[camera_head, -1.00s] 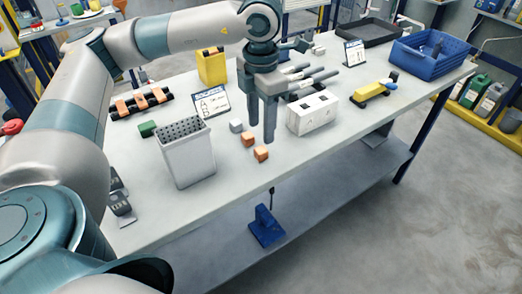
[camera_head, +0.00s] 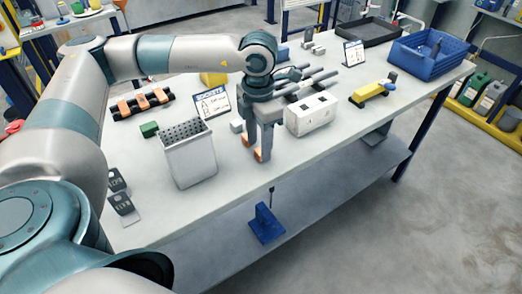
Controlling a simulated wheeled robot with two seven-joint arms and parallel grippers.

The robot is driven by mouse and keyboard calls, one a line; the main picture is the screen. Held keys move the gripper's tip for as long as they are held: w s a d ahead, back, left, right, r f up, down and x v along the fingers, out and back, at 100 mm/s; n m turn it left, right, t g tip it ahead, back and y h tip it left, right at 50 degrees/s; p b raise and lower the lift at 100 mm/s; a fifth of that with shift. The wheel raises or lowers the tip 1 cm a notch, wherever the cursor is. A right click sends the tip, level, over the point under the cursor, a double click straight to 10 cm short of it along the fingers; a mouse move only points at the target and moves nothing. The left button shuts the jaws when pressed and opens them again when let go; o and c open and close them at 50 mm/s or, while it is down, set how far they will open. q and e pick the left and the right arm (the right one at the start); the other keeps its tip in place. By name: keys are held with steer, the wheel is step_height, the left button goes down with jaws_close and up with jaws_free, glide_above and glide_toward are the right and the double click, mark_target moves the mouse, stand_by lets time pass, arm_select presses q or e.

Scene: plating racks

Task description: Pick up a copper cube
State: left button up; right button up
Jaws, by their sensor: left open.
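My left gripper (camera_head: 258,154) points down over the table with its fingers apart. Its fingertips are low at two copper cubes. One copper cube (camera_head: 259,156) shows between and behind the fingertips, partly covered. The other copper cube (camera_head: 243,141) shows only as a sliver beside the left finger, mostly hidden by it. I cannot tell whether the fingers touch either cube. My right gripper is not in view.
A grey perforated bin (camera_head: 190,160) stands left of the gripper, and a white box with dark openings (camera_head: 312,115) stands close on its right. A silver cube (camera_head: 236,126) sits just behind. A green block (camera_head: 149,129) lies further left.

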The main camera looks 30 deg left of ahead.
mark_target(259, 151)
arm_select(q)
steer(key=shift+f, duration=0.7)
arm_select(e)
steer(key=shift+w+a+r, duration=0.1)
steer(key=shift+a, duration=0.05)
arm_select(q)
jaws_close()
steer(key=shift+w+r, duration=0.1)
steer(key=shift+r, duration=0.05)
